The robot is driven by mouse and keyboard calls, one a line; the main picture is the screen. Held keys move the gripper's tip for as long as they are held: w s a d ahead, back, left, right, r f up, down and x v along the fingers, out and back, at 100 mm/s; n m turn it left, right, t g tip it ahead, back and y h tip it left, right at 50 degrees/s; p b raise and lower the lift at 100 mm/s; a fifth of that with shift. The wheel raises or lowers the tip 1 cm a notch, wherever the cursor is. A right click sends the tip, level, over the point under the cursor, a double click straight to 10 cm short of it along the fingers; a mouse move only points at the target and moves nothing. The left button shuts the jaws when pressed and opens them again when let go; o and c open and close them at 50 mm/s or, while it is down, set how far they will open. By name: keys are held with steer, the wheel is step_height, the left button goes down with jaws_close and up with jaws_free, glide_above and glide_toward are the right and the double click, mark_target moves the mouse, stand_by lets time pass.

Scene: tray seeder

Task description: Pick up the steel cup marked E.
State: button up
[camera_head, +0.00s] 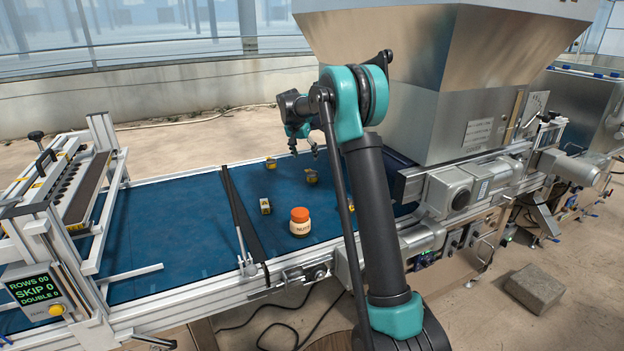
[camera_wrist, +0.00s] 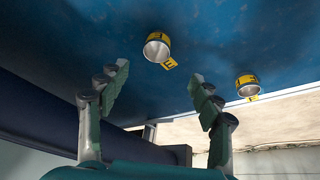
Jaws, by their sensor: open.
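In the wrist view a steel cup (camera_wrist: 157,48) with a yellow band stands on the blue belt, and its yellow tag seems to read E. It shows beyond my open fingers, between them and apart from them. A second steel cup (camera_wrist: 247,86) with a yellow band and tag stands to its right; I cannot read its letter surely. My gripper (camera_wrist: 160,84) is open and empty. In the head view my gripper (camera_head: 304,150) hangs above the far part of the belt, near two small yellow-marked cups, one on the left (camera_head: 271,163) and one below (camera_head: 312,177). Their letters are too small there.
On the blue belt (camera_head: 165,215) stand another yellow-marked item (camera_head: 265,206) and a jar with an orange lid (camera_head: 300,222). A further yellow item (camera_head: 351,207) is partly hidden by my arm. A dark bar (camera_head: 240,215) crosses the belt; a large steel hopper (camera_head: 400,60) rises at right.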

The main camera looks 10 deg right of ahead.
mark_target(311, 177)
steer(key=x, duration=0.8)
steer(key=shift+d+x, duration=0.2)
steer(key=shift+x, duration=2.5)
steer(key=shift+s+r, duration=0.1)
steer(key=shift+s, duration=0.05)
steer(key=c, duration=1.2)
steer(key=shift+r, duration=0.1)
steer(key=shift+c, duration=0.2)
